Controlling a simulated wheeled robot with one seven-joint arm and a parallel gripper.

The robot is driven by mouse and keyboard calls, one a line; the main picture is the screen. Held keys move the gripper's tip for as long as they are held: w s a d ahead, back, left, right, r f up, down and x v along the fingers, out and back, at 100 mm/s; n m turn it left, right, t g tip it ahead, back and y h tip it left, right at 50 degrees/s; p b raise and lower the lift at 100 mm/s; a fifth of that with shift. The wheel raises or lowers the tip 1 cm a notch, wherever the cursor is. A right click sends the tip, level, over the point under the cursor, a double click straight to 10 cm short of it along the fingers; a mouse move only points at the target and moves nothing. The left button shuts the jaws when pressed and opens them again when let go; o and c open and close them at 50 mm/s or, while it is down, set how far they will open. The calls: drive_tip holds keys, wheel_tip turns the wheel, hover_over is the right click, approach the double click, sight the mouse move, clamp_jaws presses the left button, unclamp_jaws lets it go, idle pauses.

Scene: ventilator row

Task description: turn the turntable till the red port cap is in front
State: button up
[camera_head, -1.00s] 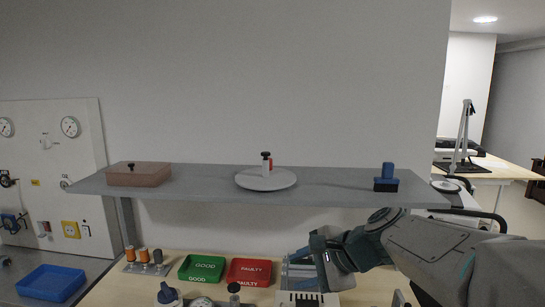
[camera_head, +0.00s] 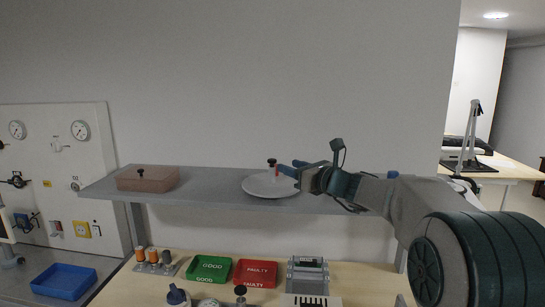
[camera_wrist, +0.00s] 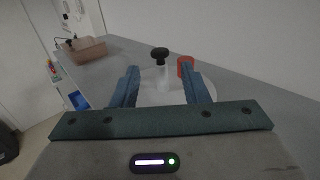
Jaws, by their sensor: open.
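The turntable (camera_head: 257,191) is a white round plate on the grey shelf. A white post with a black knob (camera_head: 272,162) stands at its middle. The knob also shows in the wrist view (camera_wrist: 159,53). The red port cap (camera_wrist: 186,66) stands on the plate, to the right of the post in the wrist view and partly behind the right finger. In the head view the fingers partly cover it. My gripper (camera_head: 288,168) is open and empty at the turntable's right side. In the wrist view my fingers (camera_wrist: 160,82) point at the post, which shows between them. I cannot tell whether they touch anything.
A brown lidded box (camera_head: 147,179) sits at the shelf's (camera_head: 215,186) left end. A blue-topped block (camera_head: 393,174) at the right is mostly behind my arm. Below are a green tray (camera_head: 208,269), a red tray (camera_head: 255,273) and a blue tray (camera_head: 63,281). The wall rises behind the shelf.

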sight(275, 161)
drive_tip(key=p+x, duration=0.2)
drive_tip(key=x, duration=0.6)
drive_tip(key=shift+w+a+p, duration=0.2)
drive_tip(key=shift+a+p, duration=0.05)
drive_tip(key=shift+p, duration=0.05)
clamp_jaws()
